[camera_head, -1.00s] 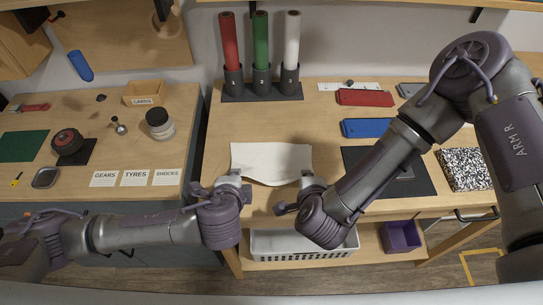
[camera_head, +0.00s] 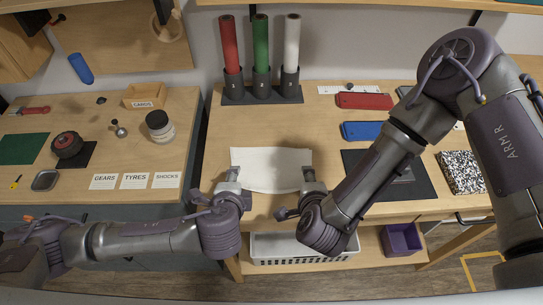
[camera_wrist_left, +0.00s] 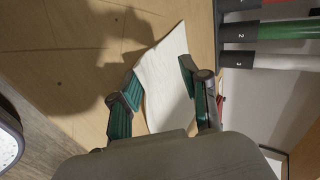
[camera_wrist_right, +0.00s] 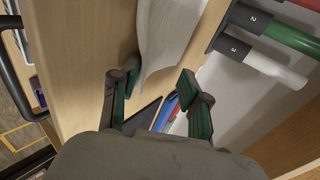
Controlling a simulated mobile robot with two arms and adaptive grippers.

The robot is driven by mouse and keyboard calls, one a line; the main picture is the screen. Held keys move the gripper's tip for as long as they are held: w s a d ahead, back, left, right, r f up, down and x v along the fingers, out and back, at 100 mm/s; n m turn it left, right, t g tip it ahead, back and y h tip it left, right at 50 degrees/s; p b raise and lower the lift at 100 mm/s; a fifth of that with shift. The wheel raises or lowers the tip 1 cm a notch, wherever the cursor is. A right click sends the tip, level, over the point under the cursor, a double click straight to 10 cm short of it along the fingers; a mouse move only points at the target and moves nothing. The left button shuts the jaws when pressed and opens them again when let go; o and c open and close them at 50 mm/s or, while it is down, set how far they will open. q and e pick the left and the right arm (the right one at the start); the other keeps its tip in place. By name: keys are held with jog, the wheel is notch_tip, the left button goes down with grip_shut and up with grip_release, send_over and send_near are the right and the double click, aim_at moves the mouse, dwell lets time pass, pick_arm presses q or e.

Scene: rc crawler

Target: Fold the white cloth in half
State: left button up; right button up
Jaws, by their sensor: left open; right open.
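The white cloth (camera_head: 271,168) lies on the wooden table at the front middle, nearly flat, with a slightly wavy front edge. My left gripper (camera_head: 232,172) is at the cloth's front left corner, and my right gripper (camera_head: 309,174) is at its front right corner. In the left wrist view the cloth (camera_wrist_left: 166,75) shows between and beyond the open fingers (camera_wrist_left: 160,80). In the right wrist view the cloth (camera_wrist_right: 165,35) lies beyond the open fingers (camera_wrist_right: 155,85). Both grippers are open; contact with the cloth cannot be told.
A rack with red, green and white rolls (camera_head: 262,94) stands at the back. Right of the cloth are a dark mat (camera_head: 415,185), a blue case (camera_head: 368,131) and a red case (camera_head: 364,101). A white basket (camera_head: 300,247) sits on the shelf below.

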pick_arm(q)
jog(key=shift+s+r, duration=0.1)
jog(key=shift+r, duration=0.25)
pick_arm(e)
jog(key=shift+s+r, duration=0.1)
jog(key=shift+r, duration=0.2)
pick_arm(q)
jog(key=s+r, duration=0.5)
jog(key=r, duration=0.3)
jog(key=shift+s+r, duration=0.2)
jog(key=shift+s, duration=0.2)
pick_arm(e)
jog(key=s+r, duration=0.5)
jog(key=r, duration=0.3)
jog(key=shift+s+r, duration=0.2)
jog(key=shift+s, duration=0.2)
pick_arm(q)
jog(key=shift+w, duration=0.1)
pick_arm(e)
jog(key=shift+f, duration=0.1)
